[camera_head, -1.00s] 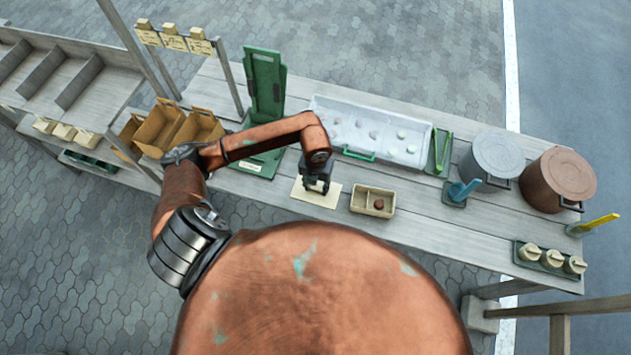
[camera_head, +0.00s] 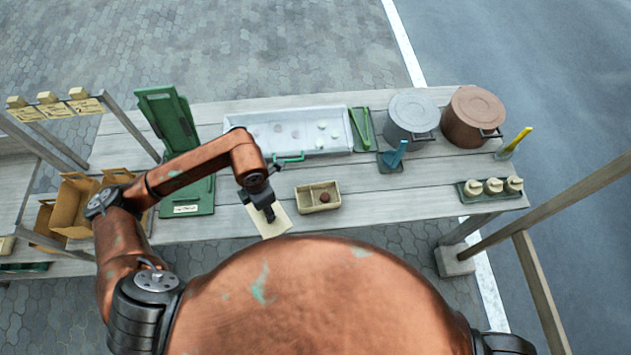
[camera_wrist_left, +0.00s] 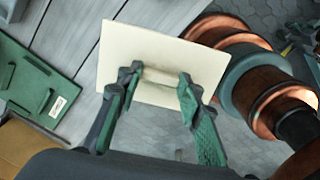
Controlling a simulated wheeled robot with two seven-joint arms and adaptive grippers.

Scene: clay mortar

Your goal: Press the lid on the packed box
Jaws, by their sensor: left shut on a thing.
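The packed box (camera_head: 336,191) is a small cream open tray with two compartments on the table. A brown round item (camera_head: 324,197) lies in its right compartment. The left compartment looks empty from here. My left gripper (camera_head: 266,210) is shut on the raised grip of the lid. My right gripper is out of view.
A white tray (camera_head: 345,115) with several small pieces lies behind the box. A green board stand (camera_head: 200,197) is left. Two pots, grey (camera_head: 412,115) and brown (camera_head: 474,115), stand right. Bare table lies right of the box. Cardboard boxes (camera_head: 72,205) stand far left.

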